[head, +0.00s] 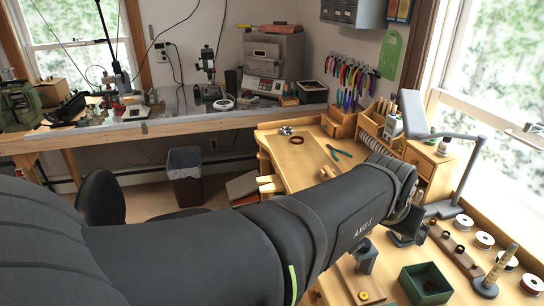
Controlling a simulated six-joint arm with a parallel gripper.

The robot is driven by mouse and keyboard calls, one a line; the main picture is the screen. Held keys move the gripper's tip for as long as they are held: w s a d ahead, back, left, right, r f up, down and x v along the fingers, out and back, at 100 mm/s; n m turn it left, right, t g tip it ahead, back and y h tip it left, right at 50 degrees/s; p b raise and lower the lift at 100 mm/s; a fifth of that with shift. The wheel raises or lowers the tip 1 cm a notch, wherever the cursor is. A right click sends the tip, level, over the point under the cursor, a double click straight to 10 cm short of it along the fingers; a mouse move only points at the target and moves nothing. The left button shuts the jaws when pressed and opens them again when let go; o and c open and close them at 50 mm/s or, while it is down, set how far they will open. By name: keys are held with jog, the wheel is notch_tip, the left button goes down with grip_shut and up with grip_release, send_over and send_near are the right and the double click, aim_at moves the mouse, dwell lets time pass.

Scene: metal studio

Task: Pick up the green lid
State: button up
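A dark green, square, open-topped piece (425,283) lies on the wooden bench at the bottom right, with something dark inside. My dark arm crosses the picture from the left. My gripper (405,232) is at the arm's far end, above and behind the green piece and apart from it in the picture. The arm partly hides it, so I cannot tell whether it is open or shut.
A wooden board with a small yellow ring (363,296) lies left of the green piece, by a grey block (367,257). White-rimmed spools (485,240), a grey post stand (487,288) and a grey lamp (440,130) stand to the right. Pliers (340,153) lie farther back.

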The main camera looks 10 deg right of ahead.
jog(key=s+a+r+n+g+y, duration=0.1)
jog(key=s+a+n+g+y, duration=0.15)
jog(key=s+n, duration=0.3)
jog(key=s+a+r+n+g+y, duration=0.1)
jog(key=s+a+n+y, duration=0.15)
jog(key=s+n, duration=0.35)
jog(key=shift+m+y, duration=0.4)
jog(key=shift+m, duration=0.15)
jog(key=f, duration=0.7)
jog(key=s+f, duration=0.1)
jog(key=f, duration=0.2)
jog(key=shift+d+f, duration=0.25)
jog(key=shift+f, duration=0.05)
jog(key=shift+w+d+f, duration=0.1)
jog(key=shift+d+f, duration=0.05)
jog(key=shift+f, duration=2.9)
jog(key=shift+c, duration=0.2)
jog(key=c, duration=0.7)
